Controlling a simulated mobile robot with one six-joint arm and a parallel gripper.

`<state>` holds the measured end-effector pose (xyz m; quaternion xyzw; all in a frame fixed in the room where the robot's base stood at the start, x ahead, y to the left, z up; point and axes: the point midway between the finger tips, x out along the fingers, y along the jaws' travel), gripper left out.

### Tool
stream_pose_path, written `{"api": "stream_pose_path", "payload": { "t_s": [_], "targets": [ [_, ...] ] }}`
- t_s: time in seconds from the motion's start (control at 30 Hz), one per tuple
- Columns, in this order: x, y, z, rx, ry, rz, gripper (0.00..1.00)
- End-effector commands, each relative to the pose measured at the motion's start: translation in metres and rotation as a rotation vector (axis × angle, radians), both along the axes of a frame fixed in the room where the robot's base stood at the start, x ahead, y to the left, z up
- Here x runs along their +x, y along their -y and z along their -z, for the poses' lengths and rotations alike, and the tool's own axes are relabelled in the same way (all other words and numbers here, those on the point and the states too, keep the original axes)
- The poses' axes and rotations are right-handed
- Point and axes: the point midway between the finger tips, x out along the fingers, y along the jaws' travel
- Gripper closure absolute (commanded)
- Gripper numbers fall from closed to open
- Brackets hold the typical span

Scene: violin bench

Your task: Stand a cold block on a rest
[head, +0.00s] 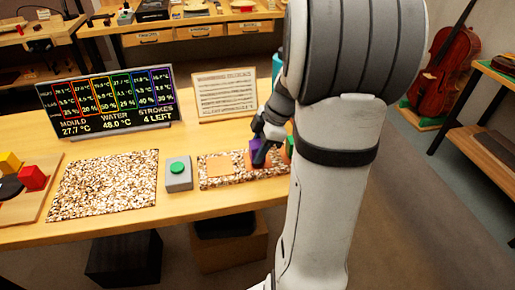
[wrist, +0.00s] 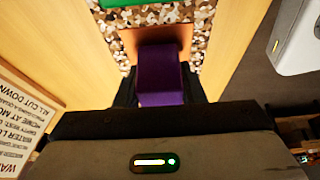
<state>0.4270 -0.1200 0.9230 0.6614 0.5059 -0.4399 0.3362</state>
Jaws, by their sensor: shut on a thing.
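My gripper (head: 262,152) is shut on a purple block (wrist: 162,82), which also shows in the head view (head: 254,146). The block is at an orange-brown square rest (wrist: 168,40) on a speckled strip (head: 210,184). I cannot tell whether the block touches the rest. Another orange-brown rest (head: 219,165) to the left is bare. A green block (head: 290,147) stands on the strip to the right, partly hidden by my arm. Its edge shows at the top of the wrist view (wrist: 130,3).
A grey box with a green button (head: 177,168) stands left of the strip. A display (head: 110,103) and a notice board (head: 226,95) stand behind.

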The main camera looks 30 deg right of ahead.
Motion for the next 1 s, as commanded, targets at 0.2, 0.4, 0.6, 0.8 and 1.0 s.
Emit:
{"api": "stream_pose_path", "payload": {
  "t_s": [0.2, 0.4, 0.6, 0.8, 1.0],
  "targets": [
    [0.0, 0.0, 0.005, 0.0, 0.0, -0.001, 0.86],
    [0.0, 0.0, 0.005, 0.0, 0.0, -0.001, 0.54],
    [0.0, -0.001, 0.005, 0.0, 0.0, -0.001, 0.39],
    [0.0, -0.001, 0.005, 0.0, 0.0, -0.002, 0.39],
    [-0.001, 0.006, -0.013, -0.002, 0.004, -0.002, 0.39]
  ]
}}
